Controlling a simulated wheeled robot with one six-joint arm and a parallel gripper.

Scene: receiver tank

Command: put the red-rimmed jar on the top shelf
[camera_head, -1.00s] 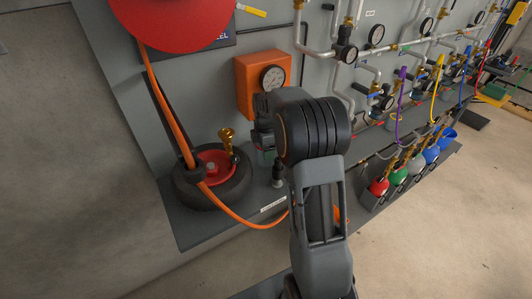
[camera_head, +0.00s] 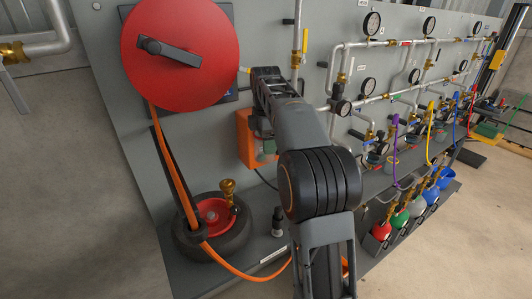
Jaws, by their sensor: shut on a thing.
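A small grey-green jar (camera_head: 268,148) hangs below the end of my arm, in front of an orange box on the grey panel. Its rim is covered, so I cannot see whether it is red. My gripper (camera_head: 262,127) is small and dark here, partly hidden by my forearm, and is shut on this jar. My forearm reaches up and away from the elbow across the panel. I cannot make out which surface is the top shelf.
The orange box (camera_head: 243,139) is close behind the jar. A red reel disc (camera_head: 180,55) stands out at upper left, with an orange hose (camera_head: 170,165). Pipes and gauges (camera_head: 371,24) cover the right panel.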

